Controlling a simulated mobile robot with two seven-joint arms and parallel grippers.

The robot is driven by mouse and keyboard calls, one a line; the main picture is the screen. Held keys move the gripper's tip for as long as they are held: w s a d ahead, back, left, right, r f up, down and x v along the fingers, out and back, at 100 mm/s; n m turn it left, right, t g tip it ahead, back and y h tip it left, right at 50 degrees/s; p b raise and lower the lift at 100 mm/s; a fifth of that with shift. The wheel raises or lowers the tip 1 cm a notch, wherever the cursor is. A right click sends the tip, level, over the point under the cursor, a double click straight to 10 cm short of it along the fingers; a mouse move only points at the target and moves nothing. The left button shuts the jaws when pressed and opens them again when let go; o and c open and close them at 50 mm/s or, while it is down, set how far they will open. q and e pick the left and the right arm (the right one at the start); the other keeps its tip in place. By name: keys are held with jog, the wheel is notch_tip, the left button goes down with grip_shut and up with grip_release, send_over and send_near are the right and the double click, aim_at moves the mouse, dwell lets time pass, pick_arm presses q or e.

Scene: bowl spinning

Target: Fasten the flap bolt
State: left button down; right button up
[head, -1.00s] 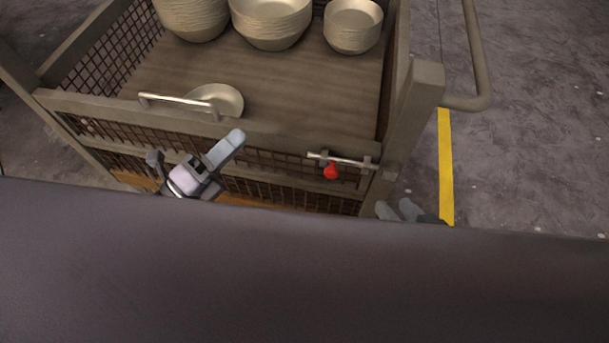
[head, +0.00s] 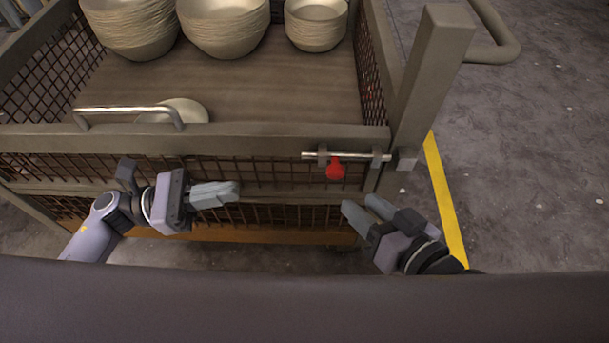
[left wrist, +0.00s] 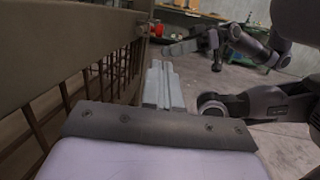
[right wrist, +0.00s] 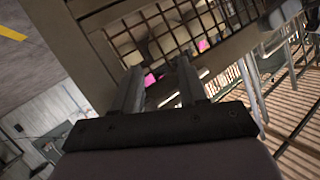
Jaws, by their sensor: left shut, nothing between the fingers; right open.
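The flap bolt (head: 345,155) is a thin metal rod in dark brackets near the right end of the flap's top rail (head: 240,138). A red knob (head: 335,169) hangs below the rod. The rod's right end reaches toward a small block (head: 405,159) on the corner post (head: 432,80); whether it enters is too small to tell. My left gripper (head: 236,191) is shut and empty in front of the flap's mesh, left of the knob. My right gripper (head: 360,203) is open and empty, below and slightly right of the knob. In the left wrist view the red knob (left wrist: 158,30) shows beyond the fingertips.
The cart holds stacks of bowls (head: 222,24) at the back and a single bowl (head: 178,110) behind the flap's handle (head: 128,110). A yellow floor line (head: 444,195) runs right of the cart. Floor there is clear.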

pick_arm(q)
jog(key=x, duration=1.4)
jog(key=shift+b, duration=0.35)
pick_arm(e)
jog(key=shift+s+d, duration=0.15)
jog(key=shift+d, duration=0.15)
pick_arm(q)
jog(key=shift+d, duration=0.1)
pick_arm(e)
jog(key=shift+f, duration=0.1)
